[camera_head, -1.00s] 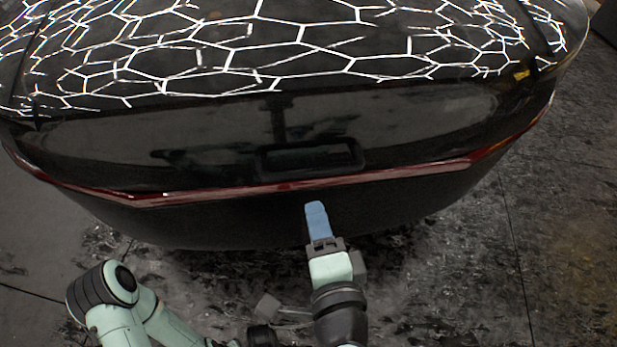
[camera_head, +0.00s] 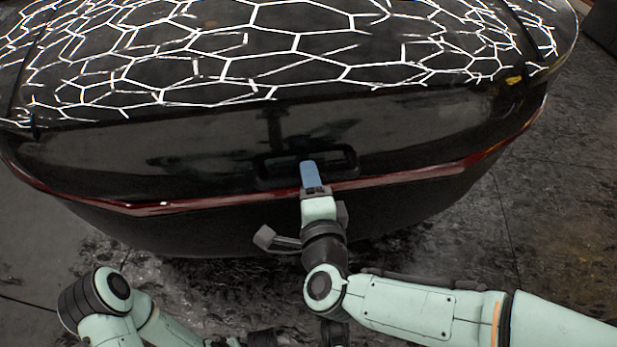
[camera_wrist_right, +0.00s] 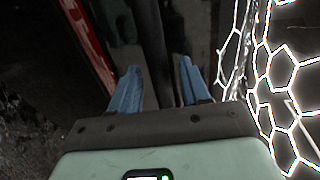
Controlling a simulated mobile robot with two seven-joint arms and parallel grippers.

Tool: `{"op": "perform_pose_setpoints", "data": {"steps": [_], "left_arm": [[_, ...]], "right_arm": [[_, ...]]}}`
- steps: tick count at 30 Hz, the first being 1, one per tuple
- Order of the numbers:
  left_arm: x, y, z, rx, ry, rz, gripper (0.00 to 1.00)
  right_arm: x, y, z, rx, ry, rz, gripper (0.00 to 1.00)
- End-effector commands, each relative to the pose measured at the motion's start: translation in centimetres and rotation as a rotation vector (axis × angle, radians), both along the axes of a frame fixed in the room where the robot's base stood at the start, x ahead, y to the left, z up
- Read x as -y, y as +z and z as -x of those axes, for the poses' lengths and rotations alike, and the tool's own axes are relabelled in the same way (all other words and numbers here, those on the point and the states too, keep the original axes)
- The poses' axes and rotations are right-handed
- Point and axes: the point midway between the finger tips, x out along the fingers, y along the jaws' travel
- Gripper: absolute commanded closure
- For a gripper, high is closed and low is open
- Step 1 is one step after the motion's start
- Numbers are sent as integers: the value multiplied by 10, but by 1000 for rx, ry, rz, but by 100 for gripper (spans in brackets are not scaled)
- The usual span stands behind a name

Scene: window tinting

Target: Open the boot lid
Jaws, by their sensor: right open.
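The dark boot lid (camera_head: 420,125) of a car fills the upper part of the head view and looks closed. A recessed handle (camera_head: 343,157) sits low in its middle, just above a thin red light strip (camera_head: 420,174). My right gripper (camera_head: 308,166) has blue fingers and overlaps the handle's lower edge in the head view. In the right wrist view the right gripper (camera_wrist_right: 160,82) is open, its two fingers apart with dark bodywork ahead of them. I cannot tell whether they touch the handle. My left gripper does not show; only its arm is at lower left.
Glossy glass with bright hexagonal reflections (camera_head: 250,50) lies above the lid. The dark bumper (camera_head: 200,225) curves below the red strip. Stained dark floor (camera_head: 540,220) is clear on the right side of the car.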

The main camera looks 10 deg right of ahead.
Motion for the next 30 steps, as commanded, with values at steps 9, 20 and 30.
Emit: {"op": "perform_pose_setpoints", "data": {"steps": [9,20,30], "left_arm": [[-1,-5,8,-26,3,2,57],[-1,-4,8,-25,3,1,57],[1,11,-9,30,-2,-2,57]], "right_arm": [[1,-2,-14,1,-1,1,54],[0,-2,-14,1,-1,1,100],[0,8,-11,-8,-1,2,100]]}}
